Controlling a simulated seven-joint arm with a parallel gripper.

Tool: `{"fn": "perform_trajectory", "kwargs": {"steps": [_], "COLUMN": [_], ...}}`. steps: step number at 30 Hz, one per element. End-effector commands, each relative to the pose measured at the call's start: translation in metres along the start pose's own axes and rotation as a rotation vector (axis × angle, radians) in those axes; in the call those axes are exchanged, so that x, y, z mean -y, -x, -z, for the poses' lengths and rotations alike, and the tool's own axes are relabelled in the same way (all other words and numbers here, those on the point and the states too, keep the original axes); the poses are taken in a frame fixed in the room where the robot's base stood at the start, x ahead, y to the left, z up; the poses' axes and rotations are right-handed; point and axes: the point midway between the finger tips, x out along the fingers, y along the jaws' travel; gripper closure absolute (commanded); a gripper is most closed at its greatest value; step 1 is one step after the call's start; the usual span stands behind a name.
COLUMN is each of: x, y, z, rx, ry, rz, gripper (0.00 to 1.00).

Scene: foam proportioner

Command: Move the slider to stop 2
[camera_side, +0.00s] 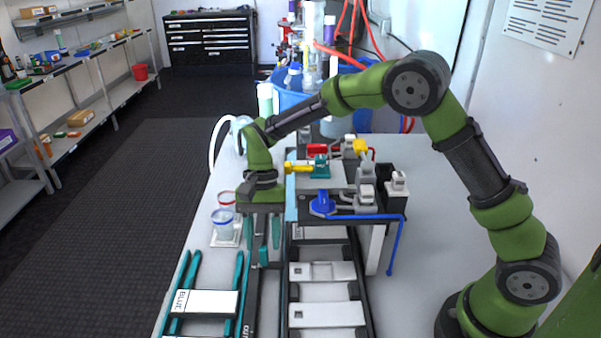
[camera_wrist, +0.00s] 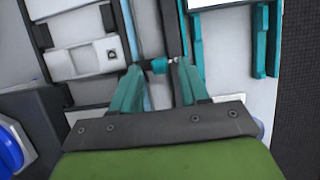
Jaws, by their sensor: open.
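My gripper (camera_side: 263,250) points down over the bench, beside the proportioner, with its two teal fingers spread. In the wrist view the gripper (camera_wrist: 160,70) is open, and a small teal knob (camera_wrist: 160,66), which looks like the slider's, lies between the fingertips. The left finger looks very close to the knob; I cannot tell whether they touch. A gap shows on the right. The knob sits by a narrow dark rail (camera_wrist: 170,30), also seen in the side view (camera_side: 253,295). Stop 2 is not readable in either view.
A track with white plates (camera_side: 322,272) lies right of the rail. A teal rack with a white plate marked BLUE (camera_side: 205,302) lies left. Valves, a blue handle (camera_side: 322,203) and a blue pipe (camera_side: 391,250) stand behind. Two cups (camera_side: 225,222) are left of my gripper.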

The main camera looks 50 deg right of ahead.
Motion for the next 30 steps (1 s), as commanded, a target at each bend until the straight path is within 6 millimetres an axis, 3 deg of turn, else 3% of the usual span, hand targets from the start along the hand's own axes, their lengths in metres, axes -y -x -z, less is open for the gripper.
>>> {"fn": "perform_trajectory", "kwargs": {"steps": [9,15,21,30], "x": [0.0,0.0,0.0,0.0], "y": [0.08,0.116,0.132,0.133], "z": [0.001,0.001,0.0,0.0], "rx": [-0.004,-0.003,-0.001,-0.001], "ry": [-0.001,0.001,0.001,0.001], "rz": [0.004,0.003,0.0,0.0], "gripper": [0.55,0.55,0.55,0.55]}}
